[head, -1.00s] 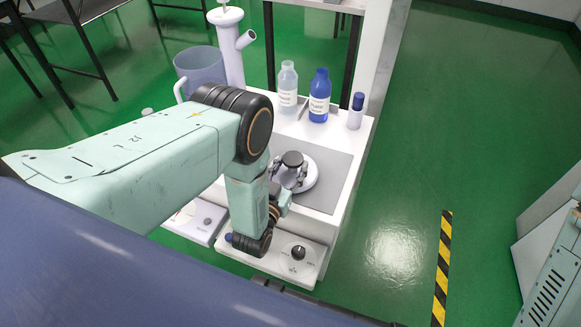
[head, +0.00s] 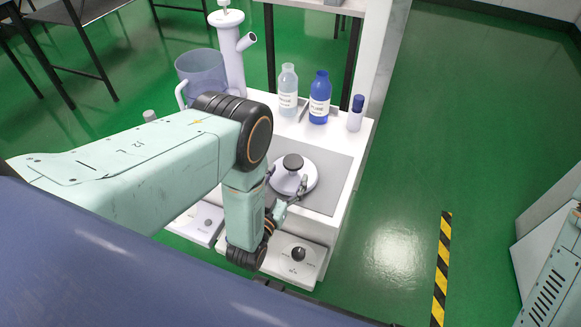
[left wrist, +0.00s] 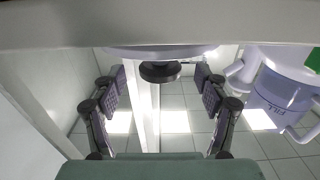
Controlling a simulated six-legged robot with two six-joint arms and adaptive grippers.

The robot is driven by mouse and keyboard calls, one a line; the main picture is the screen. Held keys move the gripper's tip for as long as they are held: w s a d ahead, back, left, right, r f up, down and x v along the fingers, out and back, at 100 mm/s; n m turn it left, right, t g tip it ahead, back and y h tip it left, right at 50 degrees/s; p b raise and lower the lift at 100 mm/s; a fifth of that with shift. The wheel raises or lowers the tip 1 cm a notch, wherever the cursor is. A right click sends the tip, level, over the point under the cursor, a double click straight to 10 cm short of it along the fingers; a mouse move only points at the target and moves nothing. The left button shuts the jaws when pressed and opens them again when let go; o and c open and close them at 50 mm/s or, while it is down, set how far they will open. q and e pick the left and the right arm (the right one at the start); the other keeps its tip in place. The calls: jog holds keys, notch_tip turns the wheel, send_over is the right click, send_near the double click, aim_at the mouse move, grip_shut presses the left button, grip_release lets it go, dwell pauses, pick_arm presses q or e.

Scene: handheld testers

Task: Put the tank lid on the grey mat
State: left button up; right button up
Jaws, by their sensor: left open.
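The tank lid (head: 311,181), a round pale disc with a black knob (head: 293,162), appears to lie flat on the grey mat (head: 333,167), left of the mat's middle. My left gripper (head: 287,181) is open at the near side of the lid, with a fingertip on either side and slightly in front of the knob. In the left wrist view the knob (left wrist: 160,73) shows between the spread fingers (left wrist: 160,98), with clear gaps on both sides. The lid's near left part is partly hidden by my arm. My right gripper is not in view.
A clear bottle (head: 288,93), a blue bottle (head: 319,98) and a small blue-capped vial (head: 355,114) stand behind the mat. A clear jug (head: 201,68) and a white column (head: 231,50) stand back left. A dial panel (head: 303,262) is in front. The mat's right side is bare.

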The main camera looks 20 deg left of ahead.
pick_arm(q)
jog(key=s+p, duration=0.3)
jog(key=s, duration=0.6)
jog(key=shift+a, duration=0.2)
jog(key=s+a+f+g, duration=0.3)
jog(key=s+f+g, duration=0.1)
jog(key=s+g, duration=0.5)
jog(key=s+r+g, duration=0.3)
jog(key=s+g, duration=0.1)
jog(key=s, duration=0.3)
jog(key=s+r+g, duration=0.3)
jog(key=s+g, duration=0.2)
jog(key=s, duration=0.3)
jog(key=shift+s+n, duration=0.25)
jog(key=shift+n, duration=0.15)
jog(key=shift+y, duration=0.3)
